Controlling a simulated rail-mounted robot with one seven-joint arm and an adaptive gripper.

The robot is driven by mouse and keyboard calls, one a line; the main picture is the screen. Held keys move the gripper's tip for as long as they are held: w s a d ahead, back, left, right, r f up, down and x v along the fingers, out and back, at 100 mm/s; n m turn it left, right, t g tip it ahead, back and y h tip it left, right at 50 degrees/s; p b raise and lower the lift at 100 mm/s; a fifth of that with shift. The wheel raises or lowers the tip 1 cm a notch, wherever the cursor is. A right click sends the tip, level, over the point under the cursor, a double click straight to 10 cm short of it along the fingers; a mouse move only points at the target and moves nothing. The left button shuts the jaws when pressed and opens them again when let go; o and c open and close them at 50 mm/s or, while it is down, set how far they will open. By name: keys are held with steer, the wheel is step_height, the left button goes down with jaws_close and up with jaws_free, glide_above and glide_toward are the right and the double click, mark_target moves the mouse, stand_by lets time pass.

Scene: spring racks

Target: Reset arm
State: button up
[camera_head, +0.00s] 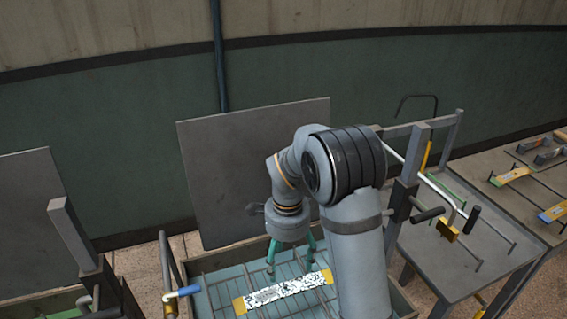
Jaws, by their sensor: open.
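My arm rises from the lower right of the head view and bends over to the left, with its end pointing down. My gripper (291,263) is at that end, over the rack bin (215,262). Its two green fingers are apart, and I see nothing between them. Just below and in front of the fingers a black-and-white patterned strip (283,291) with yellow ends lies across the bin's wire rack. I cannot tell whether the fingertips touch the rack. My arm hides the right part of the bin.
A grey upright panel (225,170) stands behind the bin. A grey post (75,235) stands at left. A blue-handled part (182,292) is at the bin's left edge.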

mark_target(287, 292)
step_height(287, 292, down, 13)
steer(key=shift+f+b, duration=0.25)
steer(key=shift+b, duration=0.1)
steer(key=shift+r+p, duration=0.65)
steer(key=shift+p, duration=0.1)
steer(key=shift+f, duration=0.1)
